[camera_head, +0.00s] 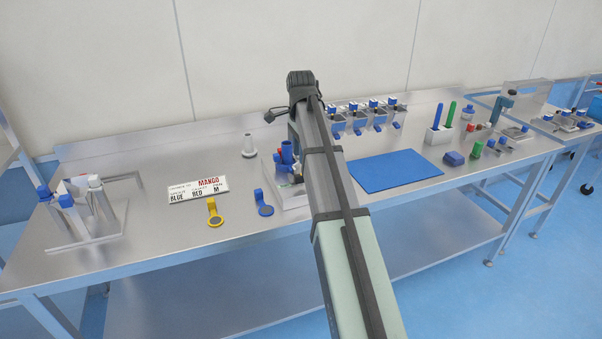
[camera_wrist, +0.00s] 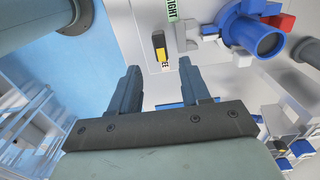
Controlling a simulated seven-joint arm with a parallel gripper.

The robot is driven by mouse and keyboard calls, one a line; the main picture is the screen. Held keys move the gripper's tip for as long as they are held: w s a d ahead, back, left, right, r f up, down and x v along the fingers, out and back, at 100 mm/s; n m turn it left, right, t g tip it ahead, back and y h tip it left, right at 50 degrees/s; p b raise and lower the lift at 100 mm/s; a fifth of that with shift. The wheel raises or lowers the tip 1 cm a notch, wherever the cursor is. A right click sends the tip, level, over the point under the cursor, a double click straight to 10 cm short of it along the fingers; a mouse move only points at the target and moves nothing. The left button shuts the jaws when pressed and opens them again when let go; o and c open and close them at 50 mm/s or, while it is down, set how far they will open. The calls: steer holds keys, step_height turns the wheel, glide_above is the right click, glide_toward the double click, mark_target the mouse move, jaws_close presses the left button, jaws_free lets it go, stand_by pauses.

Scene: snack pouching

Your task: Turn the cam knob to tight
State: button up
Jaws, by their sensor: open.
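The cam knob (camera_wrist: 158,42) is a small black bar with a yellow end on a pale plate, near the top middle of the wrist view. A green TIGHT label (camera_wrist: 172,10) lies above and right of it. The yellow end points down, away from that label, toward a partly hidden white label (camera_wrist: 166,65). My gripper (camera_wrist: 159,66) is open. Its fingers point at the knob and stand to either side of its lower end in the picture, with nothing between them. I cannot tell the height gap. In the head view my arm hides the knob and fingertips.
A blue cylinder fitting (camera_wrist: 268,42) with a red part stands right of the knob. In the head view the fixture (camera_head: 287,155) with blue tops is partly behind my arm. A blue mat (camera_head: 395,169) lies to the right, and a MANGO sign (camera_head: 198,189) to the left.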

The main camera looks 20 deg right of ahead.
mark_target(301, 174)
step_height(301, 174, down, 8)
steer(key=shift+r, duration=0.15)
stand_by(0.3)
steer(key=shift+c, duration=0.5)
jaws_close()
